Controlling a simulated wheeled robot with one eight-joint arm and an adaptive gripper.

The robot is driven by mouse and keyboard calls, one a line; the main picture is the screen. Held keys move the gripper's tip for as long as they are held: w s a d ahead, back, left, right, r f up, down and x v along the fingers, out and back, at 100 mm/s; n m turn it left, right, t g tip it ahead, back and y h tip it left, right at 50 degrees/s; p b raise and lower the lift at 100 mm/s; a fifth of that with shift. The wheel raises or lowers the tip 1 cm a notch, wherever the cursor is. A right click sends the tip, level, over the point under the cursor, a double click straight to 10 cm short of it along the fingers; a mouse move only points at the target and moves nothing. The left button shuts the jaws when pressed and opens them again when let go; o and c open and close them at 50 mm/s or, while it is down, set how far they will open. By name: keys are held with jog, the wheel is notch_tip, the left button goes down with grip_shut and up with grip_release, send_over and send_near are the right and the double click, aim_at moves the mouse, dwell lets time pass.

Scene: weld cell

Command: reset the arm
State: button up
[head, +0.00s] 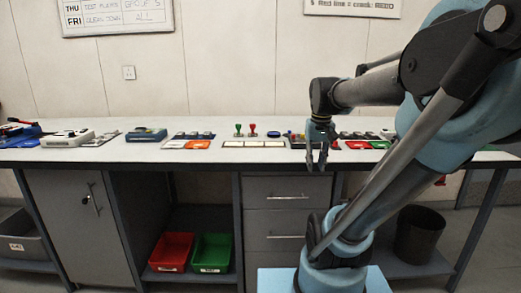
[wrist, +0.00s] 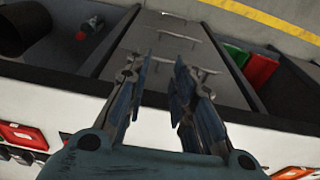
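My gripper (head: 317,163) hangs from my arm in front of the bench's front edge, right of the middle of the head view. Its two fingers point down and stand apart with nothing between them. In the wrist view my gripper (wrist: 160,75) shows both fingers spread, with the bench's edge and the drawer fronts beyond the gap. My arm reaches in from the right side of the head view and hides part of the bench's right end.
The long workbench (head: 120,153) carries several devices along its back. A row of white plates (head: 254,144) lies near the middle. Red (head: 171,252) and green (head: 211,253) bins sit on the lower shelf, left of the grey drawers (head: 288,218). A dark bucket (head: 419,236) stands at right.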

jog(key=s+f, duration=1.1)
jog(key=f, duration=0.2)
jog(key=shift+s+f+t, duration=0.15)
jog(key=shift+f+t, duration=0.15)
jog(key=shift+t, duration=0.1)
jog(key=shift+w+f, duration=0.2)
jog(key=shift+w, duration=0.3)
jog(key=shift+a, duration=0.1)
